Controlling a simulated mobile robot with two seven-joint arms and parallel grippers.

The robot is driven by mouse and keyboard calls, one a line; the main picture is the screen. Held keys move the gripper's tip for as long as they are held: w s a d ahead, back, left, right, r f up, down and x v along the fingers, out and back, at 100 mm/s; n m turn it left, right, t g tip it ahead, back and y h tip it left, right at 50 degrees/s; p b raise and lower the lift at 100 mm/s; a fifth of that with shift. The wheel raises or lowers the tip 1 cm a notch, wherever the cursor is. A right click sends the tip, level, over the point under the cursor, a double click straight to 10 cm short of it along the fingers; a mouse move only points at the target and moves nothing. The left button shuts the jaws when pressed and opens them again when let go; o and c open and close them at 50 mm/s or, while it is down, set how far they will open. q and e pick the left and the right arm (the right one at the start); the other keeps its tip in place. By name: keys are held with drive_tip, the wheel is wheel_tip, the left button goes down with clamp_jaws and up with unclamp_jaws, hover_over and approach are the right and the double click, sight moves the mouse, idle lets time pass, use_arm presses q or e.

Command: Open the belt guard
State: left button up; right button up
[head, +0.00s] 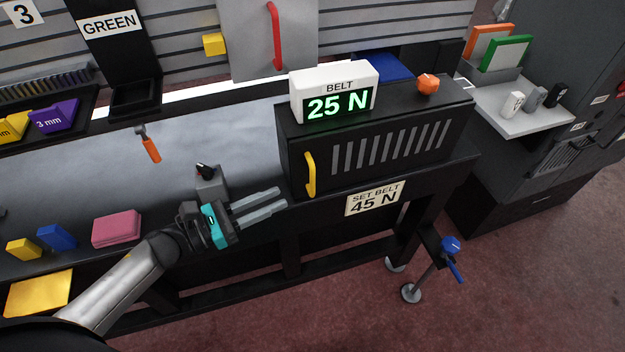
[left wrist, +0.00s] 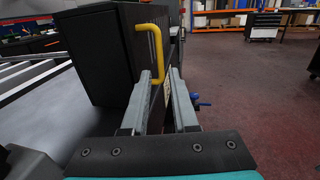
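The belt guard (head: 318,150) is a black box with a slotted front panel, standing at the table's front right; its panel looks closed. A yellow upright handle (head: 310,174) sits at the left end of that panel. In the left wrist view the handle (left wrist: 152,45) stands just beyond the fingertips, and the guard (left wrist: 103,60) fills the upper left. My left gripper (head: 281,199) is open and empty, its fingers pointing right, in front of and slightly below the handle, apart from it. It also shows in the left wrist view (left wrist: 160,75). My right gripper is out of view.
A display (head: 337,103) reading 25 N stands on the guard, and an orange object (head: 428,84) rests on top. A "SET BELT 45 N" sign (head: 374,199) is on the table edge. A grey switch block (head: 208,184) stands behind my left gripper. A blue-handled post (head: 450,245) stands lower right.

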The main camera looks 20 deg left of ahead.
sight(313, 183)
use_arm(q)
drive_tip(key=x, duration=0.9)
drive_tip(key=shift+w+d+f, duration=0.1)
drive_tip(key=shift+w+d, duration=0.05)
drive_tip(key=shift+w, duration=0.05)
clamp_jaws()
idle(1.1)
